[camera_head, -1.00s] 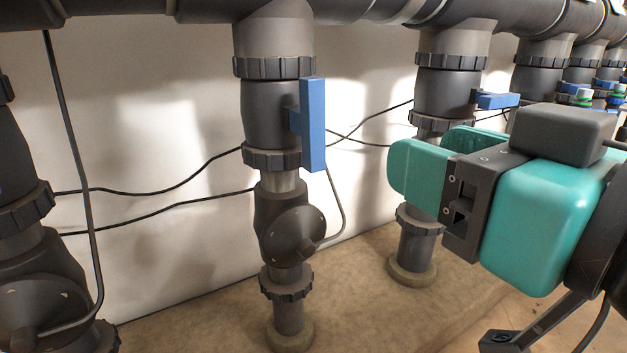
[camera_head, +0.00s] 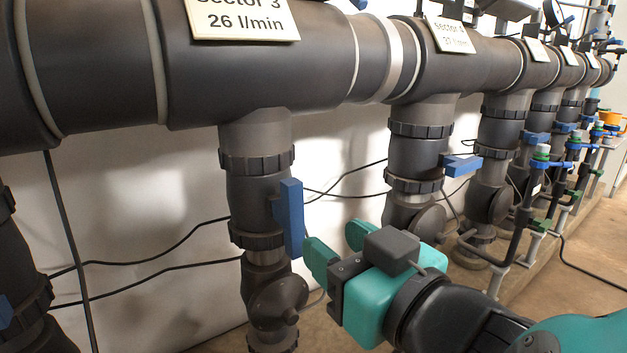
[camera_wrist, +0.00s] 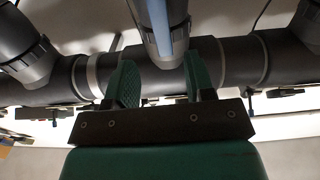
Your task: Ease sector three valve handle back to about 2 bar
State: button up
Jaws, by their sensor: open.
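The sector 3 valve handle (camera_head: 289,217) is a blue lever standing upright along its dark vertical pipe (camera_head: 256,190), under the plate reading "sector 3, 26 l/min" (camera_head: 243,18). My gripper (camera_head: 335,248) has teal fingers and is open and empty. In the head view it is to the right of the handle's lower end; I cannot tell the exact gap. In the wrist view, a blue handle (camera_wrist: 158,25) shows ahead between the spread fingers (camera_wrist: 158,82), with nothing held. No pressure reading is legible.
The sector 4 branch to the right has a blue handle (camera_head: 462,164) lying sideways, close behind my gripper. A thick manifold pipe (camera_head: 100,70) runs overhead. Thin black cables hang along the white wall. Several more valves and risers line the right; open floor (camera_head: 590,235) lies at far right.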

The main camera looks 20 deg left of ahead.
aim_at(298, 212)
jog(key=p+x, duration=0.7)
jog(key=shift+w+a+r, duration=0.15)
jog(key=shift+a+r, duration=0.1)
jog(key=shift+w+a+f+p, duration=0.3)
jog(key=shift+w+a+p, duration=0.4)
jog(key=shift+p, duration=0.3)
jog(key=shift+a, duration=0.1)
jog(key=c, duration=0.9)
